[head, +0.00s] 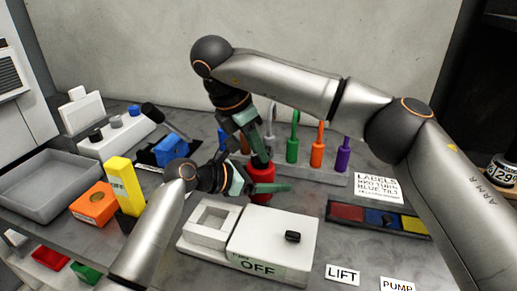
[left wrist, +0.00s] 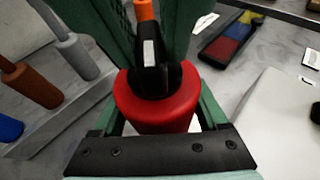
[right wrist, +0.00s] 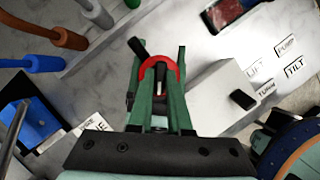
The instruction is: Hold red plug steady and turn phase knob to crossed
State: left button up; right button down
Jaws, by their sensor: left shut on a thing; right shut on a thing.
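The red plug (head: 262,173) stands upright behind the white box. It also shows in the left wrist view (left wrist: 158,112) and as a red rim in the right wrist view (right wrist: 160,63). My left gripper (head: 262,188) is shut around the plug from the side. A black knob (left wrist: 157,80) with a white mark sits on top of the plug. My right gripper (head: 260,160) reaches down from above and is shut on this knob; its green fingers flank it in the right wrist view. The fingers hide most of the knob in the head view, and I cannot read its setting.
A white box (head: 285,233) labelled OFF stands in front. A rack (head: 320,177) with coloured-handled tools is behind. A colour-striped panel (head: 410,224) lies right. A yellow block (head: 121,180), orange block (head: 94,204) and grey tray (head: 45,182) are left. My right arm spans above the rack.

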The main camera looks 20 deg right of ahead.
jog(key=m+g, duration=0.1)
jog(key=m, duration=0.3)
jog(key=shift+w+m+g, duration=0.15)
jog(key=shift+m+g, duration=0.15)
jog(key=shift+g, duration=0.1)
jog(key=shift+d+m+g, duration=0.1)
jog(key=shift+m+g, duration=0.6)
jog(key=shift+m, duration=1.1)
jog(key=c, duration=0.8)
grip_release()
jog(key=shift+c, duration=0.2)
